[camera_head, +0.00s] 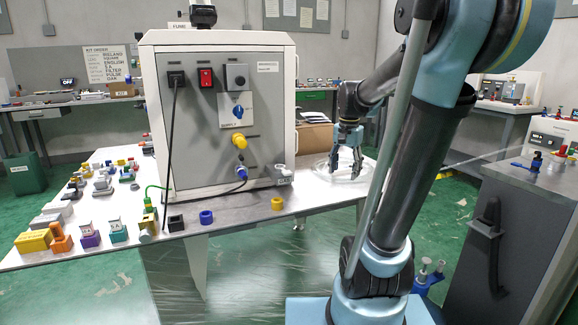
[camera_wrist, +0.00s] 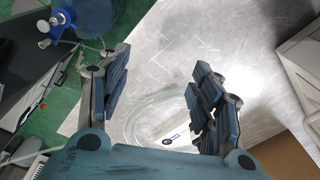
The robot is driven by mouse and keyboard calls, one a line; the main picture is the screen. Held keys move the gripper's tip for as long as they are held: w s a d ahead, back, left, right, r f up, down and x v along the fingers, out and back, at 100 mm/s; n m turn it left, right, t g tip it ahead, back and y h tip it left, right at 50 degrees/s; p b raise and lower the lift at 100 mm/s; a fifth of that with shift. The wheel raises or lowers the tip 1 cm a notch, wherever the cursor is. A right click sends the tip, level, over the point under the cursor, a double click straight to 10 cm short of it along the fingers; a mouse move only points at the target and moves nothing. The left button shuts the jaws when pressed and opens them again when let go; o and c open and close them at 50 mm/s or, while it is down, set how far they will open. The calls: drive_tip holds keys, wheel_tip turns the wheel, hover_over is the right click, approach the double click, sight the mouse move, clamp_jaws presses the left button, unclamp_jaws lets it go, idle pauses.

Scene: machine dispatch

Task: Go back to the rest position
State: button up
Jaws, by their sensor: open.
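My gripper (camera_head: 345,160) is at the right end of the white table (camera_head: 320,196), to the right of the grey machine panel. In the wrist view my gripper (camera_wrist: 158,95) has its two fingers spread wide with nothing between them. A small blue-ringed item (camera_wrist: 174,136) lies in or beside the dish; I cannot tell which.
The machine box (camera_head: 212,135) with switches and plugs stands mid-table. Several small coloured parts (camera_head: 62,240) lie on the left. A cardboard box (camera_head: 315,138) is behind my gripper. A grey cabinet (camera_head: 520,215) stands at the right. Green floor shows between table and cabinet.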

drive_tip(key=s+f+n, duration=0.4)
drive_tip(key=s+f, duration=0.3)
drive_tip(key=s, duration=0.3)
drive_tip(key=s+f+n+t, duration=0.1)
drive_tip(key=s+f+n, duration=0.2)
drive_tip(key=s+f, duration=0.3)
drive_tip(key=s, duration=0.4)
drive_tip(key=shift+f+n, duration=0.4)
